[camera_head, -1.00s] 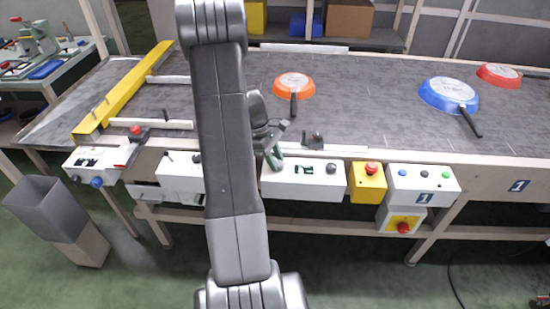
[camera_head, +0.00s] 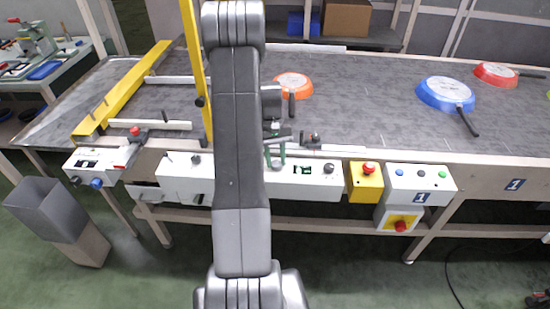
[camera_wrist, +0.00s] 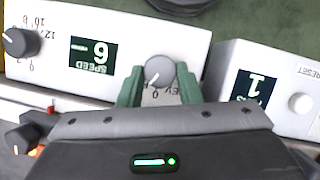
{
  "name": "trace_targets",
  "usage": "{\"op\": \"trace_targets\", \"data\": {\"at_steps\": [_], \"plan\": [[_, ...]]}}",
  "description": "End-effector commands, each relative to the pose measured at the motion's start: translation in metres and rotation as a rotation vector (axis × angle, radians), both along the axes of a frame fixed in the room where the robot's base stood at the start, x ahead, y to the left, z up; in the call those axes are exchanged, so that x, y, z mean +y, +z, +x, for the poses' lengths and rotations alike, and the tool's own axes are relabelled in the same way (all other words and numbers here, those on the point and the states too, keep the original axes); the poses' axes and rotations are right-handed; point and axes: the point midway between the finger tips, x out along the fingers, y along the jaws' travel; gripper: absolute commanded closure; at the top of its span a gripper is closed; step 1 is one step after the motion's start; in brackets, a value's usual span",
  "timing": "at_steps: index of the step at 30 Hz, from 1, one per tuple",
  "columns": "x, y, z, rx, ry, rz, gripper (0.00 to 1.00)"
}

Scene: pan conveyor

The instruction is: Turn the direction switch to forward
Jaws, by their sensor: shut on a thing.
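The direction switch is a round grey knob (camera_wrist: 159,71) on a white control box (camera_wrist: 110,22), seen upside down in the wrist view. Its white mark points down and slightly left in that view, near a "0"; the other lettering is partly covered by my gripper. My gripper (camera_wrist: 158,85) has green fingers on both sides of the knob and is shut on it. In the head view my gripper (camera_head: 274,155) is at the left part of the white control box (camera_head: 318,187), and the knob is hidden there.
The same box carries a speed display (camera_wrist: 93,56) reading 6 and a speed knob (camera_wrist: 20,42). A neighbouring box (camera_wrist: 283,100) has a white reset button. A yellow emergency-stop box (camera_head: 365,184) stands to the right. Orange (camera_head: 293,84), blue (camera_head: 446,92) and red (camera_head: 495,74) pans lie on the conveyor.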

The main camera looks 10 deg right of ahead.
Motion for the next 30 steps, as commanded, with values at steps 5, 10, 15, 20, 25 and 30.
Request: {"op": "trace_targets", "data": {"at_steps": [5, 10, 15, 20, 25, 30], "plan": [[-0.0018, 0.0001, 0.0001, -0.001, -0.107, 0.000, 0.91], [-0.0019, 0.0001, 0.0001, -0.001, -0.171, 0.000, 0.91], [-0.0021, 0.0001, 0.0001, -0.001, -0.204, 0.000, 0.91], [-0.0021, 0.0000, 0.0000, -0.001, -0.213, 0.000, 0.91], [-0.0020, 0.0000, 0.0001, -0.001, -0.213, 0.000, 0.91], [-0.0020, 0.0000, 0.0000, -0.001, -0.213, 0.000, 0.60]]}}
